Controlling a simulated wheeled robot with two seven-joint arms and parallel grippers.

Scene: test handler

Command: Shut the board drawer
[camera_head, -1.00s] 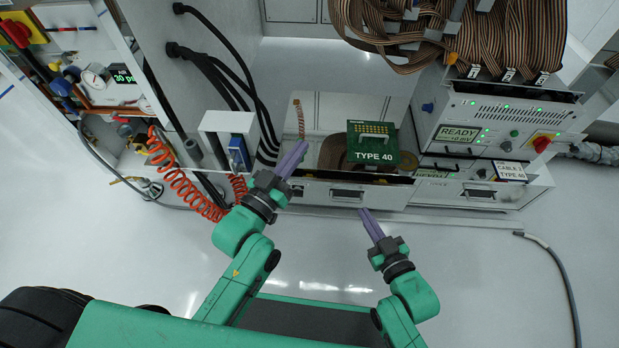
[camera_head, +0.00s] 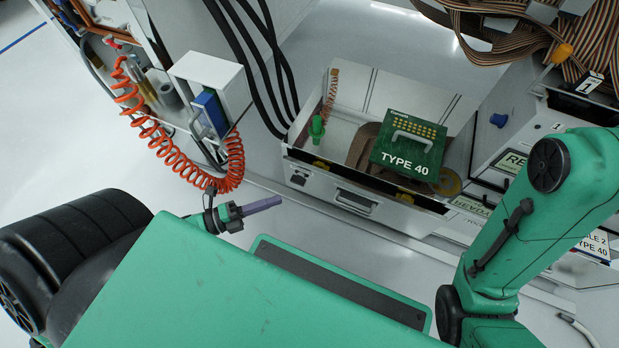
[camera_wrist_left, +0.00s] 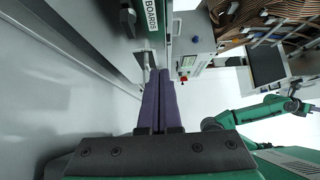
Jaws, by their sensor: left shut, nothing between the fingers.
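The board drawer (camera_head: 322,187) stands open in the middle of the head view, with a white front and a recessed handle (camera_head: 356,201). A green board marked TYPE 40 (camera_head: 410,150) is inside it. My left gripper (camera_head: 280,200) has purple fingers, shut and empty, just off the left end of the drawer front. In the left wrist view its fingertips (camera_wrist_left: 158,72) point towards the front, near the BOARDS label (camera_wrist_left: 151,14); contact cannot be told. My right arm crosses the right of the head view; I cannot make out its gripper.
A red coiled hose (camera_head: 160,130) and a white box with a blue part (camera_head: 210,95) are left of the drawer. Black cables (camera_head: 245,60) hang behind. A blue knob (camera_head: 498,120) is on the cabinet at right. The floor in front is clear.

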